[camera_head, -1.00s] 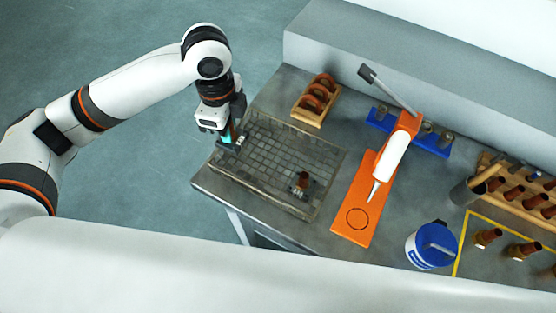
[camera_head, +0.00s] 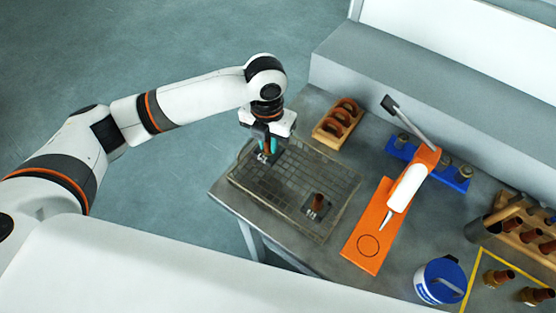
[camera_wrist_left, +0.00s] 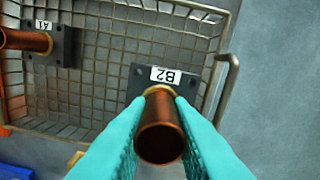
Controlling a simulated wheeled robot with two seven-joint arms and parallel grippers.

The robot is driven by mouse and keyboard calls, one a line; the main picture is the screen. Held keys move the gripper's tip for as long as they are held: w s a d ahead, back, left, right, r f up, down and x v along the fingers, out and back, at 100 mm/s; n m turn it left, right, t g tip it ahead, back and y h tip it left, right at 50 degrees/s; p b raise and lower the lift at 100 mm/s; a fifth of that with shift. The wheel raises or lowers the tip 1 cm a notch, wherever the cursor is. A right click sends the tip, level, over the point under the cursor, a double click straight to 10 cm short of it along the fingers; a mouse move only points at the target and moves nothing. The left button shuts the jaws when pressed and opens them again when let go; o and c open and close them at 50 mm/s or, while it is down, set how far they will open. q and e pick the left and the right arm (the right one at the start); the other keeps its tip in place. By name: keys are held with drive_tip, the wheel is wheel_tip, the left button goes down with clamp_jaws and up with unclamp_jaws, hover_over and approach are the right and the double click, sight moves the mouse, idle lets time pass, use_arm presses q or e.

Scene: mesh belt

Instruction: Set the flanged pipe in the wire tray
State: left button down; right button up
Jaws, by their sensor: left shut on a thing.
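The wire tray (camera_head: 277,188) is a shallow mesh basket on the grey bench; its mesh and rim also show in the wrist view (camera_wrist_left: 110,45). My left gripper (camera_head: 266,152) is over the tray's far left part, pointing down. In the wrist view its teal fingers (camera_wrist_left: 162,135) are shut on a copper flanged pipe (camera_wrist_left: 160,130). That pipe's dark square flange, labelled B2, is inside the tray's outline, near the rim. I cannot tell whether it rests on the mesh.
An orange press (camera_head: 367,240) stands right of the tray, with a blue rack (camera_head: 450,173) behind it. A wooden holder with brown rings (camera_head: 337,122) stands behind the tray. A blue-lidded tub (camera_head: 440,280) and several brown fittings (camera_head: 498,277) are at right.

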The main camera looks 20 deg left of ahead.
sight(269, 155)
use_arm(q)
wheel_tip(269, 155, down, 3)
drive_tip(key=shift+r, duration=0.2)
wheel_tip(269, 155, down, 3)
drive_tip(key=shift+f+p, duration=0.1)
drive_tip(key=shift+p, duration=0.45)
drive_tip(key=shift+f, duration=0.1)
drive_tip(key=shift+f, duration=0.1)
drive_tip(key=c, duration=1.3)
unclamp_jaws()
wheel_tip(269, 155, up, 12)
drive_tip(key=b, duration=0.2)
drive_tip(key=shift+b, duration=0.4)
